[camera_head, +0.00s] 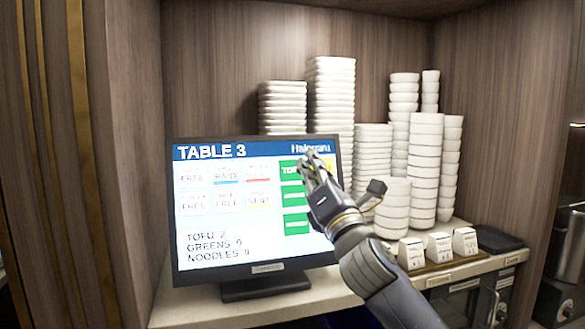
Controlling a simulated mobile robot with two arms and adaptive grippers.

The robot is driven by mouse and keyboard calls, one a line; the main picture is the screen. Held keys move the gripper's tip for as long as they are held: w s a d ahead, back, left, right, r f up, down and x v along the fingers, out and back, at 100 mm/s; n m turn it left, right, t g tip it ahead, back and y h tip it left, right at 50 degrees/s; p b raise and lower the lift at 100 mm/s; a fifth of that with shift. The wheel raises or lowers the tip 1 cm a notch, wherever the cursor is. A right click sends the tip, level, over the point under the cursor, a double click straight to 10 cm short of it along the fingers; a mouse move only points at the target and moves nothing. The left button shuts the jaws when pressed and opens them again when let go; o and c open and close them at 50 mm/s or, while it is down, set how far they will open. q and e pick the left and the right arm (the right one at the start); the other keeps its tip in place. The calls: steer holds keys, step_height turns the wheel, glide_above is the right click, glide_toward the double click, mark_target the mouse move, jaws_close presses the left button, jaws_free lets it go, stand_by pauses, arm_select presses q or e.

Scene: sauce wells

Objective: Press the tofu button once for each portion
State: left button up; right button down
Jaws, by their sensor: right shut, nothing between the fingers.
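A screen (185,262) headed TABLE 3 stands on the shelf. The green tofu button (288,171) is the top one of a column of green buttons on its right side. Text at the lower left of the screen reads TOFU 2 (206,236), with greens and noodles lines below whose numbers are unclear. My right gripper (311,160) is shut and empty, its fingertips in front of the screen at the right end of the tofu button and hiding that end. I cannot tell whether they touch. My left gripper is not in view.
Two more green buttons (294,196) (296,223) lie below the tofu button. Tall stacks of white dishes (331,90) and bowls (425,160) stand behind and right of the screen. Small labelled white containers (438,247) stand at the shelf's front right.

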stand_by(0.4)
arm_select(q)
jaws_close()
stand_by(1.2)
